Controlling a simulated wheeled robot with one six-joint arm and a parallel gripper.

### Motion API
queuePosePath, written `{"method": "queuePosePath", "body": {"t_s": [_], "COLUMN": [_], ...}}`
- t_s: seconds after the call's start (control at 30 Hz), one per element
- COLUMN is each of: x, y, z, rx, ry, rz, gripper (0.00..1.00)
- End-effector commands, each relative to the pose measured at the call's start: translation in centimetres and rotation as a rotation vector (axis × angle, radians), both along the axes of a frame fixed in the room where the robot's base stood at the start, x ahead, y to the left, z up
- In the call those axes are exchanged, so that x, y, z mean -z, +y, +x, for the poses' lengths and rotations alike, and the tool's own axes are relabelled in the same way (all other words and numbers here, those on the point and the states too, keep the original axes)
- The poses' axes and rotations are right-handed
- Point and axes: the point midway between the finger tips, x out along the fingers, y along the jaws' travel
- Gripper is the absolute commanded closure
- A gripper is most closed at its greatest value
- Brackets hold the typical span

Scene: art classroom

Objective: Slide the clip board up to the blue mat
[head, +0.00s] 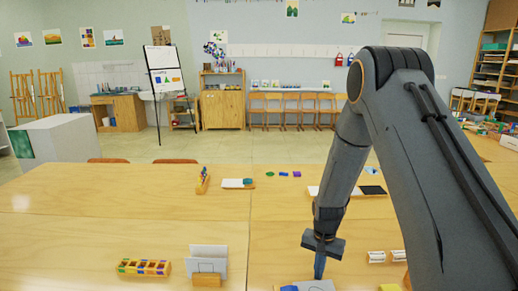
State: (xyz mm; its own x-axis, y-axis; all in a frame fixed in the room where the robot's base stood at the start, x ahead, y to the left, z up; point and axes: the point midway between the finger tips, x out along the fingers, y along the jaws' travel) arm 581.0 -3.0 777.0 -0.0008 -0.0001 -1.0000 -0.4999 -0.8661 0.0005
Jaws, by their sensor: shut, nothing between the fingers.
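My gripper (320,270) points down over the near part of the table, right of the centre seam. Its fingers are together with nothing between them. Just below it, a flat grey-white piece (318,286) is cut by the bottom edge of the picture; it may be the clip board, but I cannot tell. A blue patch (289,288) lies directly left of it and may be part of the blue mat; most of it is out of view. I cannot tell whether the fingertips touch the grey piece.
A wooden tray with colored compartments (143,267) and a holder with white cards (208,262) stand to the left. Small white blocks (376,257) lie to the right. A flat dark piece (372,190) lies behind my arm. The middle of the table (180,220) is clear.

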Motion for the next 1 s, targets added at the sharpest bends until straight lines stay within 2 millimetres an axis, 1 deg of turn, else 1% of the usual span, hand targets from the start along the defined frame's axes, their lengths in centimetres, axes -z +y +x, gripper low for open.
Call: {"method": "queuePosePath", "body": {"t_s": [0.17, 0.37, 1.0], "x": [0.0, -0.2, -3.6], "y": [0.1, 0.1, 0.1], "z": [0.5, 0.6, 0.6], "rx": [0.0, 0.0, 0.0], "ry": [0.0, -0.001, -0.001], "rz": [0.0, 0.0, 0.0], "gripper": [1.0, 1.0, 1.0]}}
